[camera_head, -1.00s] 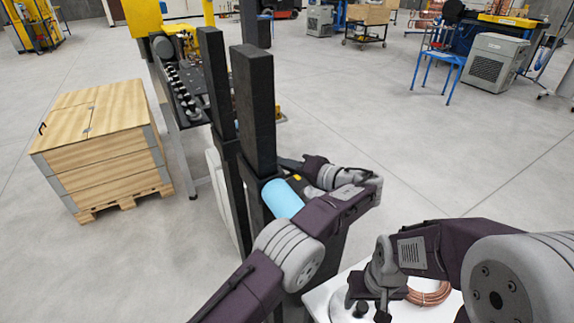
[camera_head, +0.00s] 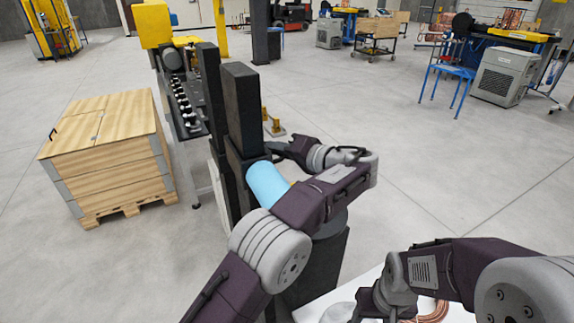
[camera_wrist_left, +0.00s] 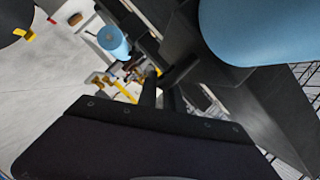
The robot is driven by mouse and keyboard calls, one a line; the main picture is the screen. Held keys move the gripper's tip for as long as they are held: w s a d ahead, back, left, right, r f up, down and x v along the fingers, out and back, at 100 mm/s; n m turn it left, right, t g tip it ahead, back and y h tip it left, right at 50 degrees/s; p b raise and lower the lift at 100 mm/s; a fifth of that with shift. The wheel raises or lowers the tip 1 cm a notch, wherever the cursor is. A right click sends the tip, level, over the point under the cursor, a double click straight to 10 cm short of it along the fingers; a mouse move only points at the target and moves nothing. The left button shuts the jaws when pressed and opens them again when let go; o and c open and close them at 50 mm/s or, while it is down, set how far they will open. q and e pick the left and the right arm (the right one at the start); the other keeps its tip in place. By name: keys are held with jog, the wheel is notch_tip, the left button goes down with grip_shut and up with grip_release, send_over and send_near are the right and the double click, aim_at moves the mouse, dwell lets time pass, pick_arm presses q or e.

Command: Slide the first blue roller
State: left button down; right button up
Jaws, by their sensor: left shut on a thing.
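A light blue roller (camera_head: 267,184) sits beside the tall black posts, left of centre in the head view. In the left wrist view a large blue roller (camera_wrist_left: 262,28) fills the upper right corner, and a smaller blue cylinder (camera_wrist_left: 113,42) shows farther off. My left gripper (camera_head: 270,149) reaches in just behind the roller, by the posts. In the left wrist view its dark fingers (camera_wrist_left: 162,90) are close together on a dark part beside the large roller. The exact contact is hard to see. My right gripper (camera_head: 375,306) points down at the bottom edge, partly cut off.
Two tall black posts (camera_head: 241,105) stand by the roller. A wooden crate (camera_head: 108,155) stands on the left. A copper coil (camera_head: 432,311) lies on a white surface (camera_head: 338,299) below my right arm.

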pick_arm(q)
notch_tip(320, 180, up, 11)
jog(key=p, duration=0.6)
jog(key=shift+f, duration=0.2)
pick_arm(e)
notch_tip(320, 180, up, 8)
pick_arm(q)
jog(key=shift+a, duration=0.1)
pick_arm(e)
jog(key=shift+a, duration=0.1)
pick_arm(q)
jog(key=c, duration=1.7)
grip_release()
jog(key=shift+f, duration=0.1)
jog(key=shift+o, duration=1)
jog(key=shift+s+a, duration=0.1)
jog(key=shift+a, duration=0.1)
pick_arm(e)
jog(key=shift+s+a, duration=0.15)
jog(key=shift+a, duration=0.05)
pick_arm(q)
jog(key=shift+s+d, duration=0.15)
jog(key=shift+d, duration=0.2)
jog(key=v, duration=0.8)
jog(key=shift+s, duration=0.2)
pick_arm(e)
jog(key=shift+d, duration=0.1)
